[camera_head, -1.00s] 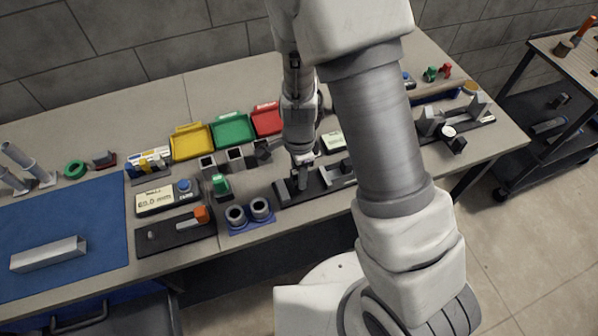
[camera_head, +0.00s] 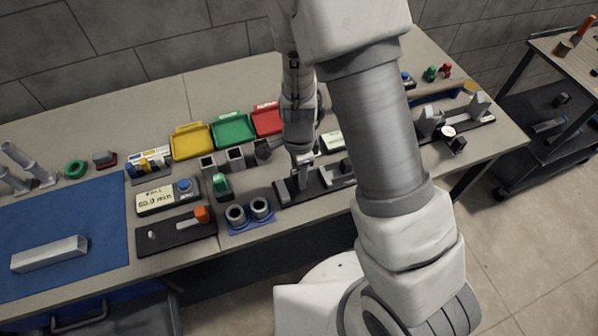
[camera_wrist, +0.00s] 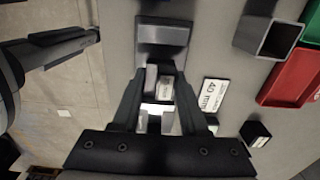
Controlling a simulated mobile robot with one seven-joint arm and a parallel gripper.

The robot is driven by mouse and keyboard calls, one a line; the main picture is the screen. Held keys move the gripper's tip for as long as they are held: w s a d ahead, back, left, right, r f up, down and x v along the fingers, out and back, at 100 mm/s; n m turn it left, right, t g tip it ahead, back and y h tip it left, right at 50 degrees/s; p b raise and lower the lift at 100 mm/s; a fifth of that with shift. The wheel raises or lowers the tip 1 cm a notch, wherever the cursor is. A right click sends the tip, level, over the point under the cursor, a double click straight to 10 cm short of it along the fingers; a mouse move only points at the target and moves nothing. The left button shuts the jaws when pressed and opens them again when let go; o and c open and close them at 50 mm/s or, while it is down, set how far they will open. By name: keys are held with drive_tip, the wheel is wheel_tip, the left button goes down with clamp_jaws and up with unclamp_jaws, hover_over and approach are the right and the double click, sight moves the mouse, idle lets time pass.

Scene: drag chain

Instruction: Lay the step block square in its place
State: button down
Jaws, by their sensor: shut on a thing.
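My gripper (camera_head: 302,172) points down over a dark fixture plate (camera_head: 318,185) near the bench's front edge. In the wrist view its two dark fingers (camera_wrist: 160,84) close from both sides on a small grey piece, which appears to be the step block (camera_wrist: 152,78). Its underside and its contact with the plate are hidden, so I cannot tell whether it is seated or square. A dark grey end block (camera_wrist: 163,35) lies beyond the fingertips. Another grey block (camera_head: 345,170) stands on the plate to the right in the head view.
A white label card (camera_wrist: 213,95) and an open square tube (camera_wrist: 268,36) lie to the right in the wrist view. Yellow, green and red bins (camera_head: 232,130) line the back. My arm covers part of the bench.

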drive_tip(key=shift+f+b, duration=1.15)
drive_tip(key=shift+f, duration=0.25)
idle(0.5)
drive_tip(key=shift+c, duration=1.8)
unclamp_jaws()
wheel_tip(320, 180, up, 18)
drive_tip(key=p, duration=0.2)
drive_tip(key=shift+f+p, duration=0.25)
drive_tip(key=shift+p, duration=0.05)
